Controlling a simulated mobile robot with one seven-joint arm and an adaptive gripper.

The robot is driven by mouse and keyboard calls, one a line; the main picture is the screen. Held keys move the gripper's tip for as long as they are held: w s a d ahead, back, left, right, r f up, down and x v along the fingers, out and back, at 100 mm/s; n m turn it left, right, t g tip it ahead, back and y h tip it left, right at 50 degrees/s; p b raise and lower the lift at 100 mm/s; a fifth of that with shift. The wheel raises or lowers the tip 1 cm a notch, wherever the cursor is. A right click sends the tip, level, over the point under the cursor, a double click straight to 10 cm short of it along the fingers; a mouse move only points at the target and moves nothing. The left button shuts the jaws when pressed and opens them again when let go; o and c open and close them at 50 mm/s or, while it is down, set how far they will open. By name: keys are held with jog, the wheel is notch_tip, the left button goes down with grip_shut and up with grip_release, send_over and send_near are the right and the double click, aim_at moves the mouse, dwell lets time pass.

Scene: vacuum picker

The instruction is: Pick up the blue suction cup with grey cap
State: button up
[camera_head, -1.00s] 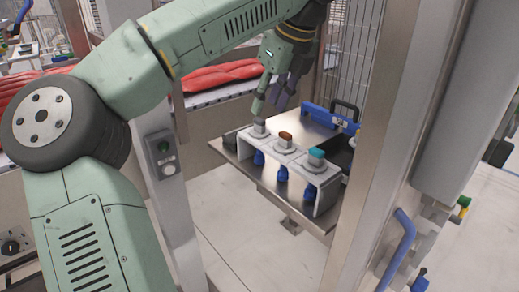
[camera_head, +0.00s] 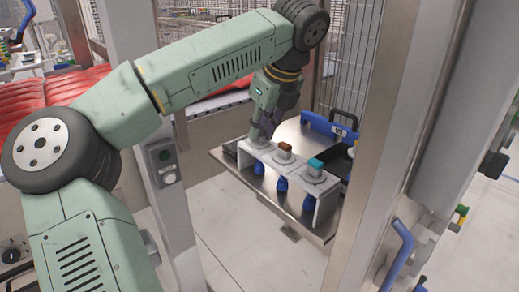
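A white rack (camera_head: 327,203) on the metal shelf holds three blue suction cups, which hang below its top plate. The left one (camera_head: 259,168) is under my gripper; its grey cap is mostly hidden by the fingers. The middle cup (camera_head: 281,184) has a brown cap (camera_head: 285,147) and the right cup (camera_head: 309,203) has a turquoise cap (camera_head: 315,164). My gripper (camera_head: 261,135) points down at the left end of the rack, with its fingertips at the grey cap's place. Whether the fingers are closed on the cap cannot be told.
The metal shelf (camera_head: 262,196) carries a blue-handled item (camera_head: 325,125) and a dark tray behind the rack. A metal post (camera_head: 365,170) stands close on the right, another post (camera_head: 171,190) on the left. Wire mesh stands behind the shelf.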

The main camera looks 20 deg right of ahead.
grip_shut()
notch_tip(320, 180, up, 9)
jog(key=shift+f+p, duration=0.15)
jog(key=shift+p, duration=0.15)
jog(key=shift+r+p, duration=0.65)
jog(key=shift+p, duration=0.1)
dwell(0.6)
